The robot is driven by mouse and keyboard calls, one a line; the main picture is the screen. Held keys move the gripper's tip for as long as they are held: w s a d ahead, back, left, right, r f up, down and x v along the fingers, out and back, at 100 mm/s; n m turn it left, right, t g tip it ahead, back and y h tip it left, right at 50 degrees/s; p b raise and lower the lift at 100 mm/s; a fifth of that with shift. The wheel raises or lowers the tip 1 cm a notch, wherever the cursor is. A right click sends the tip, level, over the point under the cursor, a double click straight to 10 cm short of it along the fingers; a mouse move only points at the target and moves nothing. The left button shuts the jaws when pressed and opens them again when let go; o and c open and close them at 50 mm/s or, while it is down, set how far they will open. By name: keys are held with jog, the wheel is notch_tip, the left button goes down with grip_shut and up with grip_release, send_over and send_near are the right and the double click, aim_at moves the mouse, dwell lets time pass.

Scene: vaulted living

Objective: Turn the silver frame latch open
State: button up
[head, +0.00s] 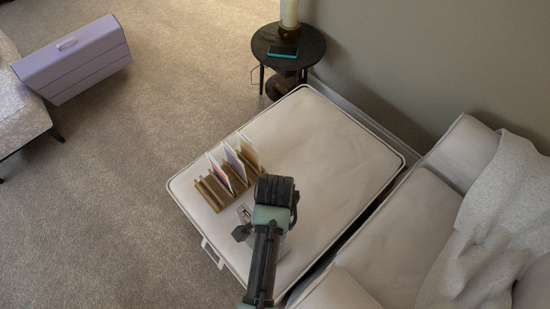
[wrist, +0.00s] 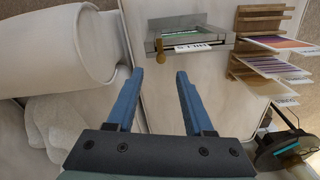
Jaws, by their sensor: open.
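The silver frame (wrist: 222,42) lies on the cream cushioned surface, ahead of my gripper in the wrist view. It has a white label with dark lettering on its near side and a greenish panel inside. A small brass-coloured latch piece (wrist: 159,47) sits at its near left corner. My gripper (wrist: 160,75) is open and empty, with its two blue fingers apart and pointing toward that corner. The latch lies beyond the gap between the fingertips, not between them. In the head view my arm hides the fingers and part of the silver frame (head: 244,212).
A wooden rack (head: 214,190) with several upright cards stands close beside the frame. The cream ottoman (head: 335,140) is otherwise mostly clear. A sofa (head: 400,235) with a throw is at the right. A dark round side table (head: 309,48) stands behind; a lilac case (head: 75,62) is far left.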

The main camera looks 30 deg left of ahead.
notch_tip(320, 180, down, 7)
jog(key=shift+w+f+b, duration=0.1)
jog(key=shift+f+b, duration=0.1)
jog(key=shift+b, duration=0.4)
grip_shut()
